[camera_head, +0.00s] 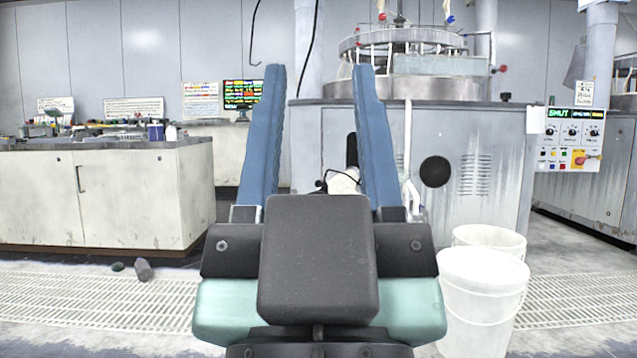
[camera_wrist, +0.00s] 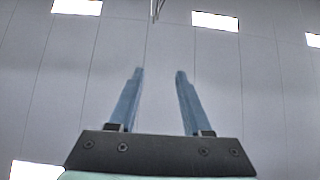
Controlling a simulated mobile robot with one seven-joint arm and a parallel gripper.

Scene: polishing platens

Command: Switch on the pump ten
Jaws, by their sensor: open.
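My gripper (camera_head: 318,70) is open and empty, its two blue fingers pointing up and away in the middle of the head view. I cannot make out any label for pump ten. A control panel (camera_head: 572,140) at the right of the head view has a green display reading "SHUT", dark knobs, small coloured buttons and a red rotary switch (camera_head: 586,159) on yellow. The panel is apart from my gripper, to its right and farther back.
A grey polishing machine (camera_head: 470,160) with a round top stands behind my gripper. Two white buckets, the nearer one (camera_head: 480,290) lidded, stand front right. A cluttered bench (camera_head: 100,195) is at left. Dark lumps (camera_head: 143,270) lie on the floor grating; the left floor is otherwise mostly clear.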

